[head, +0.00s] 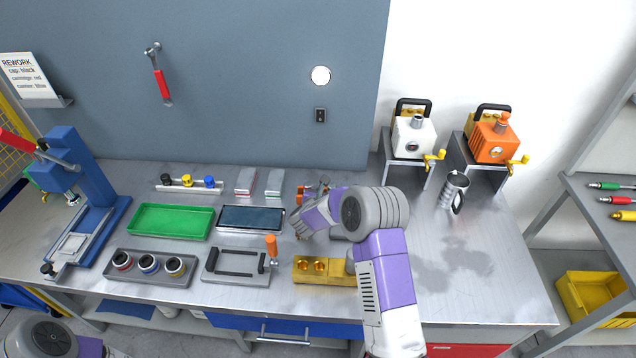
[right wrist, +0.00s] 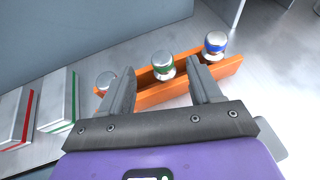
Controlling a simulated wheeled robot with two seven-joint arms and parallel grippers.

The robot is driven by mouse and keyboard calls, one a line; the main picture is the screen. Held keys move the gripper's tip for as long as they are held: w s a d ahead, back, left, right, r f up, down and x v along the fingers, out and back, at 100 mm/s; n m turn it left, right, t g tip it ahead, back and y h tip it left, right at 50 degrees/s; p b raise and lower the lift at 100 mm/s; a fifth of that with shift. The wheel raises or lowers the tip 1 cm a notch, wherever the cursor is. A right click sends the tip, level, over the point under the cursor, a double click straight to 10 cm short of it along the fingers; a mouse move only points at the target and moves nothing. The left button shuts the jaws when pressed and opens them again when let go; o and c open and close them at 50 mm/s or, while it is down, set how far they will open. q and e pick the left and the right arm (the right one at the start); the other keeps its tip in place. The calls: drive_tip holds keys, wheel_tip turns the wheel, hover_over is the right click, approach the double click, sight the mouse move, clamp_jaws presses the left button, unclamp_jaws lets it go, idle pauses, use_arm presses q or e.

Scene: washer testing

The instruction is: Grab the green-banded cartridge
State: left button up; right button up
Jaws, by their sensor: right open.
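The green-banded cartridge (right wrist: 163,66) is a silver cylinder standing in the middle of an orange rack (right wrist: 222,70) in the right wrist view. A blue-banded cartridge (right wrist: 215,45) stands right of it. Another silver cartridge (right wrist: 105,82) is at the left, partly hidden by a finger. My right gripper (right wrist: 162,76) is open, its fingers to the left and right of the green-banded cartridge. No contact is clear. In the head view the rack (head: 313,189) is partly hidden behind my right arm. My left gripper is out of view; only part of that arm shows at bottom left.
Two boxes, red-edged (right wrist: 15,115) and green-edged (right wrist: 57,103), lie left of the rack. A dark-topped tray (head: 251,217), a green tray (head: 171,221) and a brass block (head: 322,270) are nearby on the bench. The bench's right side is mostly clear.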

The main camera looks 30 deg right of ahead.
sight(332, 185)
drive_tip(key=shift+w+d+f, duration=0.1)
drive_tip(key=shift+w+d, duration=0.1)
drive_tip(key=shift+w, duration=0.1)
drive_tip(key=shift+w+d+f, duration=0.15)
drive_tip(key=shift+d, duration=0.25)
drive_tip(key=shift+w+d+f, duration=0.1)
drive_tip(key=shift+w+d, duration=0.05)
drive_tip(key=shift+d, duration=0.25)
drive_tip(key=shift+p+x, duration=0.3)
drive_tip(key=shift+x, duration=2.15)
drive_tip(key=shift+a, duration=0.1)
drive_tip(key=c, duration=1.1)
